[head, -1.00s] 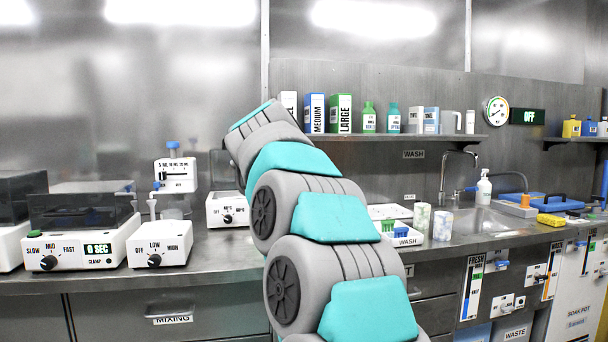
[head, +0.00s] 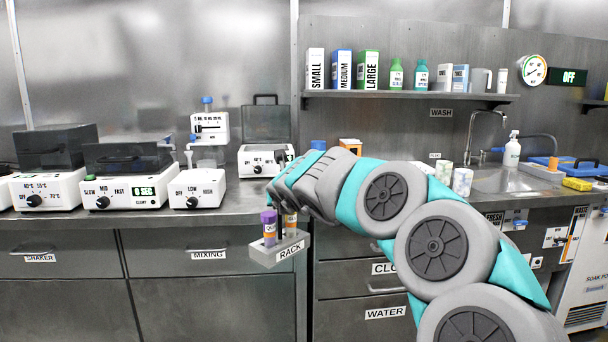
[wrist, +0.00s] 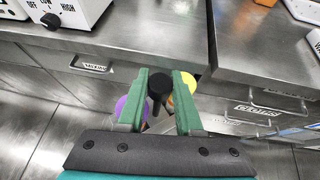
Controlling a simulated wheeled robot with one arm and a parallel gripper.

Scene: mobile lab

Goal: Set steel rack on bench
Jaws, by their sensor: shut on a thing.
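The steel rack (head: 277,253), a small grey block labelled RACK, hangs from my gripper in the head view. It holds a purple-capped tube (head: 269,227) and an orange-labelled tube (head: 290,224). It hangs in front of the bench's front edge, over the drawer fronts, apart from the bench top (head: 232,199). In the wrist view my gripper (wrist: 160,82) has its green fingers closed about a black knob (wrist: 160,86), with a purple cap (wrist: 121,107) and a yellow cap (wrist: 184,104) either side. The fingers mostly hide the rack there.
A white device with a dial (head: 261,160) stands on the bench behind my gripper; an OFF/LOW/HIGH device (head: 197,188) stands left of it. Bare bench lies between and before them. The sink (head: 505,181) is at right. Drawers (head: 190,250) face me below the edge.

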